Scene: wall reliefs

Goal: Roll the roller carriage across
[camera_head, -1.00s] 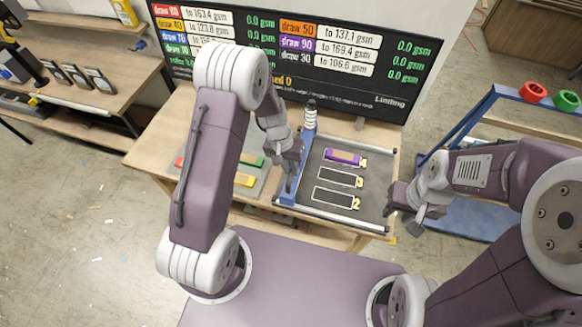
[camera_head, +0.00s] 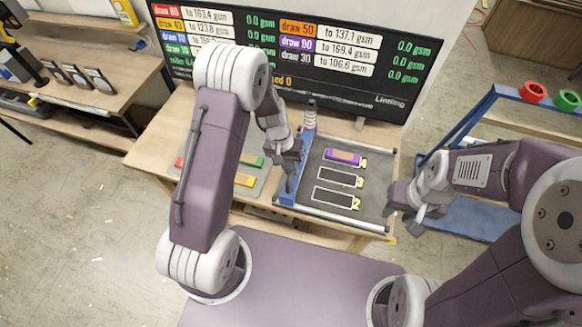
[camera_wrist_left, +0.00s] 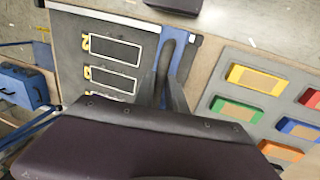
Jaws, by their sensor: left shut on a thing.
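The roller carriage (camera_head: 303,165) is a blue bar across the left end of the grey bed (camera_head: 375,207), with a black-and-white knob post at its far end. It also shows in the left wrist view (camera_wrist_left: 188,52). On the bed, a purple block (camera_head: 343,157) sits in the far slot; two nearer outlined slots (camera_head: 338,176) are empty. My right gripper (camera_head: 408,217) hangs right of the bed, apart from it; its jaw gap is unclear.
A grey tray with several coloured blocks (camera_head: 244,180) lies left of the carriage, partly behind my left arm. A dark display board (camera_head: 300,50) stands behind the table. A blue rack (camera_head: 470,118) with red and green rings stands at right.

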